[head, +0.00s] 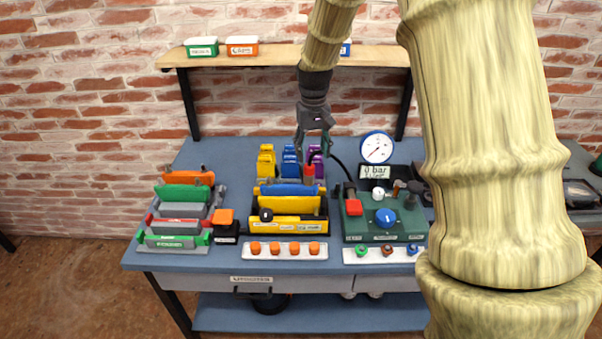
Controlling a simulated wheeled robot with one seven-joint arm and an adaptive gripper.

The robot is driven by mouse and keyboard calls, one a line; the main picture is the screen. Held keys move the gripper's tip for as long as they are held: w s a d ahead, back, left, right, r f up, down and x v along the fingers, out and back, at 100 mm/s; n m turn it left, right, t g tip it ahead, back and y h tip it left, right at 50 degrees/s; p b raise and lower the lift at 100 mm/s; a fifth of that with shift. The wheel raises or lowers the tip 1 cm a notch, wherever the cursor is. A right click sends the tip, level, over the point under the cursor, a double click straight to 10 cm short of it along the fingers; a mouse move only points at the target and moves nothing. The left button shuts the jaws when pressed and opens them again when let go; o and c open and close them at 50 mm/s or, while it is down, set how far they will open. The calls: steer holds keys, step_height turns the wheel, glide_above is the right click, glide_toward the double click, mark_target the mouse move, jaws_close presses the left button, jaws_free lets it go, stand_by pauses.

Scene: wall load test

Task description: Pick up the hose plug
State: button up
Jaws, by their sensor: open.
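My gripper (313,148) hangs over the back middle of the blue bench (225,155), fingers pointing down and apart. Just below it is a small red upright piece (309,171), which may be the hose plug; its shape is too small to make out. I cannot tell whether the fingers touch it. A thin black hose (341,165) curves from near the gripper to the green test unit (384,220) on the right. The hose's end near the gripper is partly hidden.
Yellow, blue and purple blocks (266,160) stand close behind and beside the gripper. A yellow holder (288,226) is in front. A round gauge (377,147) stands at right. Grey, red and green blocks (182,210) fill the left. A wooden shelf (240,60) hangs above.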

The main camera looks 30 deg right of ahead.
mark_target(309, 173)
steer(key=shift+w+d+r, duration=0.2)
steer(key=shift+d+r, duration=0.05)
steer(key=shift+r, duration=0.1)
steer(key=shift+f, duration=0.1)
steer(key=f, duration=0.2)
steer(key=f+p, duration=0.1)
steer(key=f, duration=0.1)
steer(key=shift+w+a+f, duration=0.1)
steer(key=shift+w+a, duration=0.1)
steer(key=shift+w, duration=0.05)
steer(key=shift+w+a+f+p, duration=0.1)
steer(key=shift+f+p, duration=0.55)
steer(key=shift+f, duration=0.85)
steer(key=shift+a+f+p, duration=0.1)
steer(key=shift+f+p, duration=0.5)
steer(key=shift+f, duration=0.85)
steer(key=c, duration=1.2)
steer(key=shift+c, duration=0.2)
